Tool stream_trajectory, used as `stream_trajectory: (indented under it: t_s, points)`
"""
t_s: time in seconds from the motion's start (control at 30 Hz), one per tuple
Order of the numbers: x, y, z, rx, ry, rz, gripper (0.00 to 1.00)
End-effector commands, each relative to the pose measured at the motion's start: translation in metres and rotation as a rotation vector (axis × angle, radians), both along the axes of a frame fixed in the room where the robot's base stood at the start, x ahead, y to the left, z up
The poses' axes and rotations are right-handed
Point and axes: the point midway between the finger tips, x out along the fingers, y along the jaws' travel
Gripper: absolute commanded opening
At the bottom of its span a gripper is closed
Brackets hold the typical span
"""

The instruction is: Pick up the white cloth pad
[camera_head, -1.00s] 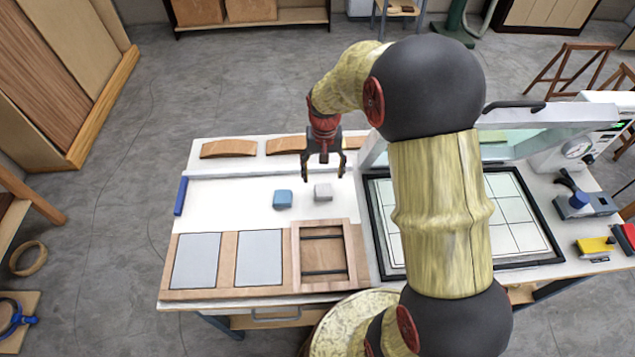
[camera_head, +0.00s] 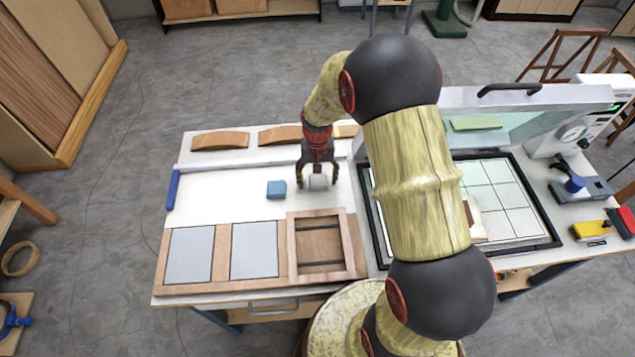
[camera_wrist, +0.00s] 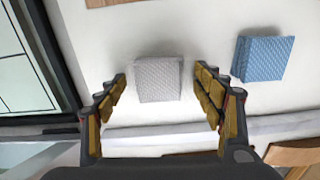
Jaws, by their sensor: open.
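The white cloth pad (camera_head: 318,182) is a small pale block with a textured top on the white table surface. In the wrist view the white pad (camera_wrist: 158,79) lies between my two fingers, with a gap on each side. My gripper (camera_head: 318,180) points down over the pad and is open. In the wrist view my gripper (camera_wrist: 165,88) has its fingertips on either side of the pad, not visibly touching it. A blue cloth pad (camera_head: 276,189) lies just left of the white one; it also shows in the wrist view (camera_wrist: 262,58), outside the finger on the right.
A wooden frame (camera_head: 292,245) and grey panels (camera_head: 190,255) lie in front. Curved wood pieces (camera_head: 220,140) lie at the back. A black-framed press bed (camera_head: 548,226) stands right. A blue bar (camera_head: 173,190) lies left. White table left of the blue pad is clear.

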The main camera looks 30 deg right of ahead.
Motion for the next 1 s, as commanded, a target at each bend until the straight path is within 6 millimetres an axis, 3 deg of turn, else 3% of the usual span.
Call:
stream_trajectory:
  t_s: [0.73,1.0]
  points:
    - [-0.0001,0.0,0.0007,0.0,0.0,0.0,0.3]
    - [0.0002,-0.0001,0.0037,0.0,0.0,0.0,0.29]
